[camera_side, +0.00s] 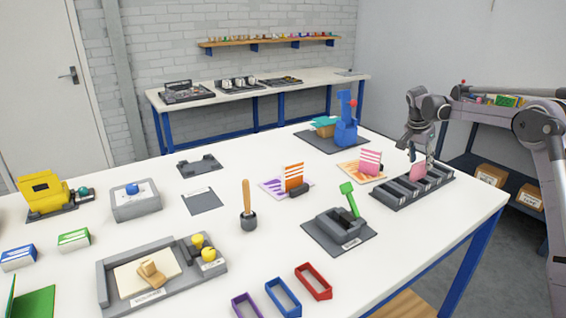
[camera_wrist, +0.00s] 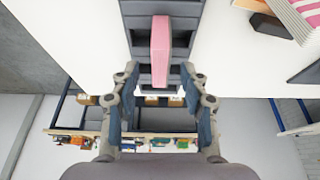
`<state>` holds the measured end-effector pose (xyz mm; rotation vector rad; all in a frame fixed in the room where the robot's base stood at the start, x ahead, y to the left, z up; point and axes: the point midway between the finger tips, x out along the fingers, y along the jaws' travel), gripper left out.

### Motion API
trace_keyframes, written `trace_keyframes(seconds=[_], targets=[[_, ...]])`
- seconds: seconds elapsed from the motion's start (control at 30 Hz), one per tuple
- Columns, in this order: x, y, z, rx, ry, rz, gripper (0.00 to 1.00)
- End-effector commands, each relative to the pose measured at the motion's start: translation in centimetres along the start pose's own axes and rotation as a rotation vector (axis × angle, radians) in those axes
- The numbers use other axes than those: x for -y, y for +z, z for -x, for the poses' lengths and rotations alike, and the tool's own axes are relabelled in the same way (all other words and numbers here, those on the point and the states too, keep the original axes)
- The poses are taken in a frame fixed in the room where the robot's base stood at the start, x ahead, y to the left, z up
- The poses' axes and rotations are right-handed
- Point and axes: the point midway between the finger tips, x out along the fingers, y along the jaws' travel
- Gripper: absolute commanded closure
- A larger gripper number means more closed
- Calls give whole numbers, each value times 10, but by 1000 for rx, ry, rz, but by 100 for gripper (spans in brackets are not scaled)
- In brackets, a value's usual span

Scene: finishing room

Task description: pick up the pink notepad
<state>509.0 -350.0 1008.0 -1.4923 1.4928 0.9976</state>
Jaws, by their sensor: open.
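The pink notepad (camera_side: 418,171) stands upright in a slot of a dark grey rack (camera_side: 388,200) at the right side of the white table. My gripper (camera_side: 420,152) is just above the notepad, pointing down. In the wrist view the notepad (camera_wrist: 160,45) shows as a narrow pink block across the rack (camera_wrist: 187,8). My gripper (camera_wrist: 160,72) is open there, with one finger on each side of the notepad's lower end. I see gaps between the fingers and the notepad. The notepad's bottom is hidden in the rack.
A pink-and-white striped card (camera_side: 370,161) stands on an orange-marked mat just left of the rack. A grey block with a green lever (camera_side: 348,198) stands in front. A blue device (camera_side: 346,125) is behind. The table's right edge is close to the rack.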

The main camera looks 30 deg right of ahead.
Motion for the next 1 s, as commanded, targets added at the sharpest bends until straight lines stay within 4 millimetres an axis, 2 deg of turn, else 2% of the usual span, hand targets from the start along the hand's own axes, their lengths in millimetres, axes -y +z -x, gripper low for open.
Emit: trace_keyframes(seconds=[0.1,0.2,0.47,0.63,1.0], targets=[[1,0,-16,0,-1,0,55],[1,0,-22,0,-2,0,55],[1,0,-25,0,-2,0,55],[1,0,-24,0,-2,0,100],[1,0,-24,0,-2,0,100]])
